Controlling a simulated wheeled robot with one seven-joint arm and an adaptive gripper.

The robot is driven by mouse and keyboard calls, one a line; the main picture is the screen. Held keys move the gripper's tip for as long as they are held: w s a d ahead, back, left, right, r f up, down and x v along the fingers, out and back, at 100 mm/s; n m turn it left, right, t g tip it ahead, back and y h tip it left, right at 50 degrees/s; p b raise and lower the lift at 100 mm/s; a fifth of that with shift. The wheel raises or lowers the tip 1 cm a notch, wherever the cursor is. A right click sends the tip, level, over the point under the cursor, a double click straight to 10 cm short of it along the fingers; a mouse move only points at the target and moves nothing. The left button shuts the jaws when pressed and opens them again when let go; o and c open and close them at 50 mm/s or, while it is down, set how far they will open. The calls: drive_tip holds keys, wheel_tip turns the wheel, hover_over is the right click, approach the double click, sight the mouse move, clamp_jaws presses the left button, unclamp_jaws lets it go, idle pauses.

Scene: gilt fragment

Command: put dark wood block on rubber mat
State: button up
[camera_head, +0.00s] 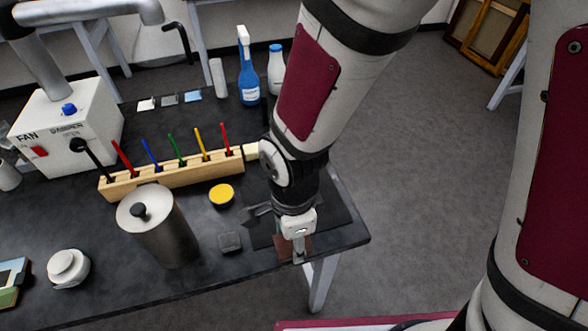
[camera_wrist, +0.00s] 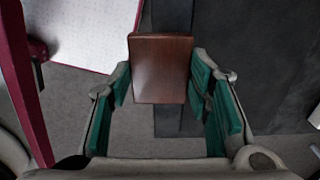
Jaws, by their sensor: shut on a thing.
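The dark wood block (camera_wrist: 162,66) is a reddish-brown piece with a flat face, held between the green-padded fingers of my gripper (camera_wrist: 163,92) in the wrist view. In the head view my gripper (camera_head: 296,248) points down near the front right of the table, and a brown part of the block (camera_head: 281,242) shows beside it. The rubber mat (camera_head: 333,212) is a flat black sheet at the table's right end, partly hidden by my arm. The gripper and block appear over or near its front edge; the height above it is unclear.
A small dark grey block (camera_head: 230,242) and a yellow-topped round tin (camera_head: 221,195) lie left of my gripper. A metal canister (camera_head: 168,235) stands further left. A wooden rack (camera_head: 185,176) with coloured sticks, a blue spray bottle (camera_head: 249,80) and a white bottle (camera_head: 276,72) are behind.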

drive_tip(key=shift+w+d+f+b, duration=0.2)
drive_tip(key=shift+f+b, duration=0.15)
drive_tip(key=shift+b, duration=1.85)
drive_tip(key=shift+w, duration=0.2)
drive_tip(key=w, duration=0.8)
drive_tip(key=w+f+b, duration=0.1)
drive_tip(key=w, duration=0.3)
drive_tip(key=shift+w, duration=0.35)
drive_tip(key=shift+f, duration=1.75)
drive_tip(key=shift+f, duration=0.15)
drive_tip(key=o, duration=1.1)
